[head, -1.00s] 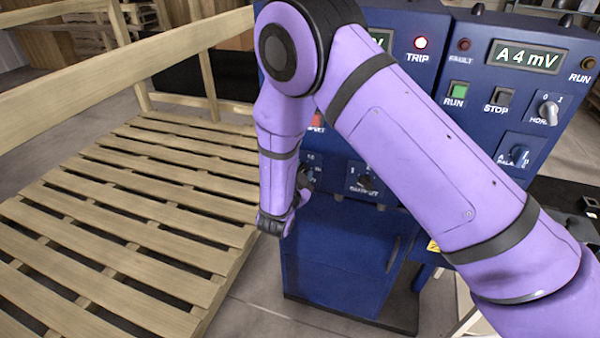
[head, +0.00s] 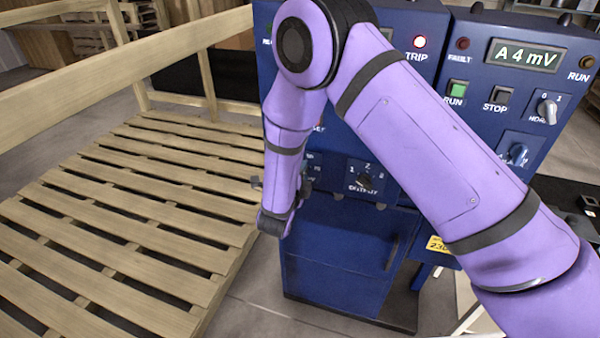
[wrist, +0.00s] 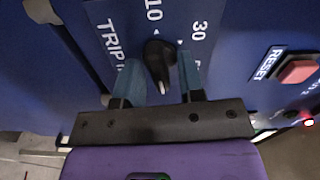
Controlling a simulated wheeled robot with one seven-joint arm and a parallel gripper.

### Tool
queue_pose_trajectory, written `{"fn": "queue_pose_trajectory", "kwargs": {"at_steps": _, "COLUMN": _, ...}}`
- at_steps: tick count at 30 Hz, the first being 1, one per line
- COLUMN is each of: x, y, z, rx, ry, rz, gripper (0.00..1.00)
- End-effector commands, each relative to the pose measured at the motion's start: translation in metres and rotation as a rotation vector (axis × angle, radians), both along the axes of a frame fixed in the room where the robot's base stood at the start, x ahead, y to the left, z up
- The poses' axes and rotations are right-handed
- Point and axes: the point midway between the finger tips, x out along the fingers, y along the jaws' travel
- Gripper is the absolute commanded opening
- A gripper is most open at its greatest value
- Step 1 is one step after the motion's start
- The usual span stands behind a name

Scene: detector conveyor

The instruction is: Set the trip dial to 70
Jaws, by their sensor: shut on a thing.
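The trip dial (wrist: 157,55) shows in the wrist view as a black knob with a white pointer mark, on a blue plate marked TRIP, 10 and 30. Its pointer end faces down in that view, towards my gripper's palm. My gripper (wrist: 158,68) has its two teal fingers on either side of the knob and is shut on it. The fingers and palm cover other scale marks, so I cannot read the setting. In the head view my arm hides the trip dial and the gripper's hold on it.
An output dial (head: 366,180) sits right of my forearm. A red reset button (wrist: 298,70) is right of the trip dial. The lit TRIP lamp (head: 420,41) and an "A 4 mV" display (head: 526,55) are higher up. A wooden pallet (head: 120,210) and rails fill the left.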

Motion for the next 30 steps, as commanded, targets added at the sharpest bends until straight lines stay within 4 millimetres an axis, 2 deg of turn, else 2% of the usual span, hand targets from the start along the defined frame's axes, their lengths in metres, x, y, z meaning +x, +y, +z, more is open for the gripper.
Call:
{"fn": "queue_pose_trajectory", "kwargs": {"at_steps": 9, "x": -0.001, "y": 0.0, "z": -0.0018, "rx": 0.09, "ry": -0.03, "rz": 0.001, "gripper": 0.12}}
{"fn": "queue_pose_trajectory", "kwargs": {"at_steps": 23, "x": -0.0014, "y": 0.0001, "z": -0.0023, "rx": 0.103, "ry": -0.033, "rz": 0.001, "gripper": 0.12}}
{"fn": "queue_pose_trajectory", "kwargs": {"at_steps": 24, "x": -0.0013, "y": 0.0, "z": -0.0023, "rx": 0.103, "ry": -0.033, "rz": 0.001, "gripper": 0.38}}
{"fn": "queue_pose_trajectory", "kwargs": {"at_steps": 25, "x": -0.0014, "y": 0.0001, "z": -0.0022, "rx": 0.103, "ry": -0.033, "rz": 0.001, "gripper": 0.41}}
{"fn": "queue_pose_trajectory", "kwargs": {"at_steps": 30, "x": -0.0009, "y": -0.0001, "z": -0.0016, "rx": 0.103, "ry": -0.034, "rz": 0.0, "gripper": 0.41}}
